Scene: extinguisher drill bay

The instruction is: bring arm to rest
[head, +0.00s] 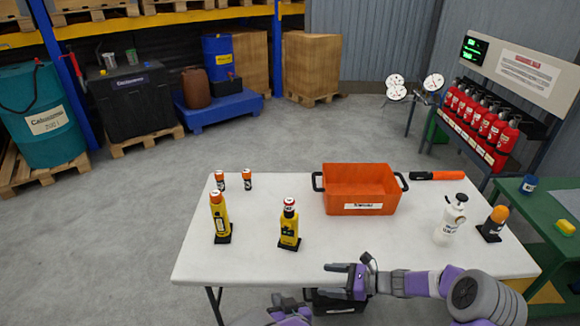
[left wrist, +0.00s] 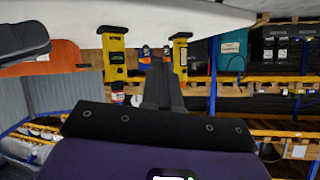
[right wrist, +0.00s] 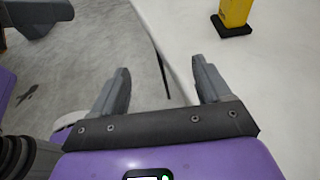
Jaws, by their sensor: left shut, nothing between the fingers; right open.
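My left gripper (head: 280,302) is low at the bottom edge of the head view, in front of the table's near edge. In the left wrist view its fingers (left wrist: 162,85) are together with nothing between them. My right gripper (head: 336,280) is at the table's near edge, its arm reaching in from the right. In the right wrist view its fingers (right wrist: 162,82) are spread apart and empty, with floor and the table edge beyond them. The near yellow device (head: 289,227) stands on the table, apart from both grippers.
The white table (head: 330,235) holds another yellow device (head: 220,220), two small orange-capped items (head: 233,181), an orange bin (head: 358,190), a white bottle (head: 451,220) and an orange-topped device (head: 494,223). A green bench (head: 545,215) stands right. Open floor lies left.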

